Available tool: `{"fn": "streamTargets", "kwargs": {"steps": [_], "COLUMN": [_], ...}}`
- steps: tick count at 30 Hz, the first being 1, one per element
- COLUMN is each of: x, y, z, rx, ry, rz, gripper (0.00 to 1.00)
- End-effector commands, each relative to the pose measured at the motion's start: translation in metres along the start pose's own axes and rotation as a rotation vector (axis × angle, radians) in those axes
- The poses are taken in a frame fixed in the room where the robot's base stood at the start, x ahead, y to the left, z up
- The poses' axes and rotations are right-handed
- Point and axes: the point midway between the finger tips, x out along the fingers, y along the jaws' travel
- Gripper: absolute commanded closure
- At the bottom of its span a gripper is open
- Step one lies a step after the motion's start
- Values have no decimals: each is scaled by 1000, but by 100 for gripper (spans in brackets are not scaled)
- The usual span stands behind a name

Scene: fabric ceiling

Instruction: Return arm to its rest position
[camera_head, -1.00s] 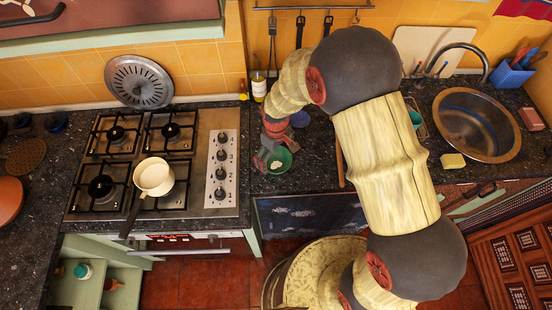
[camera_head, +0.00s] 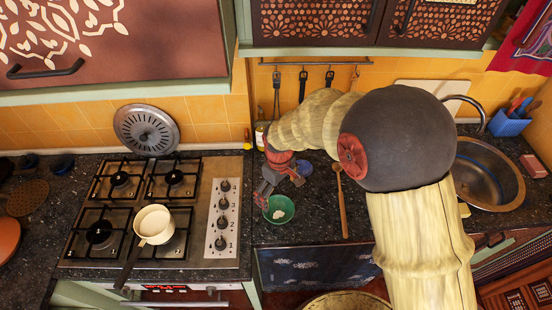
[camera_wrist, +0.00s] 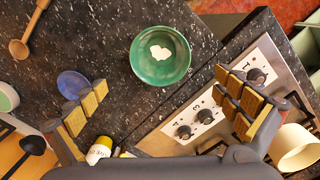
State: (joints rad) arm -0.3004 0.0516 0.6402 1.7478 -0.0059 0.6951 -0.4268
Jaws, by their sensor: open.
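My gripper (camera_head: 270,194) is above the dark speckled counter, just right of the stove, close to a green bowl (camera_head: 279,208). In the wrist view my gripper's two fingers (camera_wrist: 166,102) are spread wide with nothing between them. The green bowl (camera_wrist: 160,56) lies ahead of the fingers, apart from them, with a small white piece inside. My arm reaches from the lower right, bends at a large dark joint, and extends left toward the counter. The arm hides part of the counter and the back wall.
The stove (camera_head: 215,188) carries a cream pan (camera_head: 154,224). A wooden spoon (camera_head: 341,205) lies right of the bowl. A bottle (camera_head: 261,135) stands near the wall. A metal sink (camera_head: 490,180) is at right. Cabinets (camera_head: 318,22) hang above the counter.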

Motion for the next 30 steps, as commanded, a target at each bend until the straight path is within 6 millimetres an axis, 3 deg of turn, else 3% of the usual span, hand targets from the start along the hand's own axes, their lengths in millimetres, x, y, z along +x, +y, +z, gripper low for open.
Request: {"fn": "streamTargets", "kwargs": {"steps": [9, 13, 23, 30], "x": [0, 6, -63, -104], "y": [-2, -16, -27, -30], "z": [3, 36, 108, 170], "rx": [49, 135, 375, 547], "ry": [-12, -81, -30, 118], "rz": [-5, -31, -11, 34], "gripper": [0, 0, 0, 0]}}
